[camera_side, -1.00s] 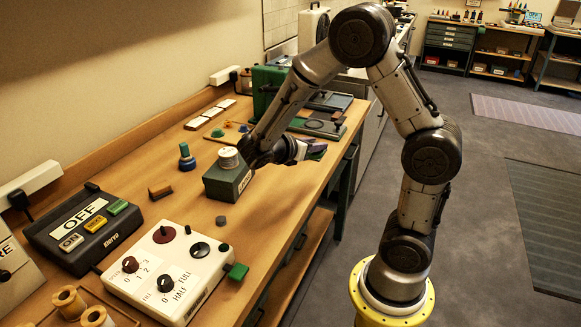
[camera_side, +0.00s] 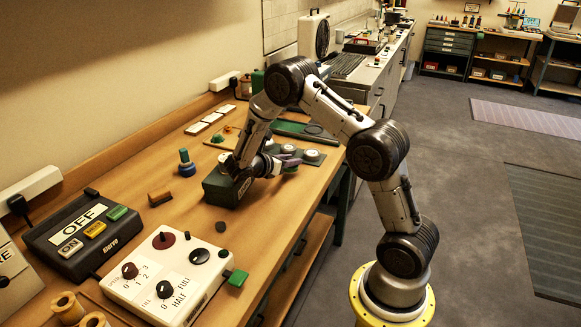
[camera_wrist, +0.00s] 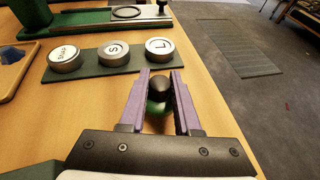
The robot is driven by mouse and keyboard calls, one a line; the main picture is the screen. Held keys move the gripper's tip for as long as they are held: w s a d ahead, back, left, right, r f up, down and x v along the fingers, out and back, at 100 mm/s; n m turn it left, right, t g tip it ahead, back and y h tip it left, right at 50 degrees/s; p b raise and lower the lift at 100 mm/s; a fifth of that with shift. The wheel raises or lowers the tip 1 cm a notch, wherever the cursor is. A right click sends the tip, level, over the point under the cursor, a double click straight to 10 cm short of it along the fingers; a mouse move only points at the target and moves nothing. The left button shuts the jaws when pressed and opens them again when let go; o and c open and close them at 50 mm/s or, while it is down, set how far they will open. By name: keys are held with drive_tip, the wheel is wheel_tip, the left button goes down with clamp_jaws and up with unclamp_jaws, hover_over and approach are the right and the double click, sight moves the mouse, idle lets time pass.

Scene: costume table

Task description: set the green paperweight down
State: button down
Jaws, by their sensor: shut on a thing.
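The green paperweight (camera_wrist: 157,106) sits between the purple fingers of my gripper (camera_wrist: 161,78) in the wrist view. Its dark round knob (camera_wrist: 161,88) shows between the fingers, with a little of the green body below it. My gripper is shut on it. In the side view my gripper (camera_side: 285,161) is low over the bench, just right of a dark green box. A bit of green (camera_side: 291,169) shows under the fingers there. I cannot tell whether the paperweight's base touches the bench.
A dark green strip (camera_wrist: 89,71) with three round white buttons lies just beyond my fingers. The dark green box (camera_side: 222,188) stands close to my wrist. The bench's front edge (camera_wrist: 221,98) is near on the right. Bare wood (camera_side: 262,207) lies in front of the gripper.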

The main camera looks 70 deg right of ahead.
drive_tip(key=shift+f, duration=1.1)
drive_tip(key=shift+f, duration=0.15)
drive_tip(key=c, duration=0.6)
unclamp_jaws()
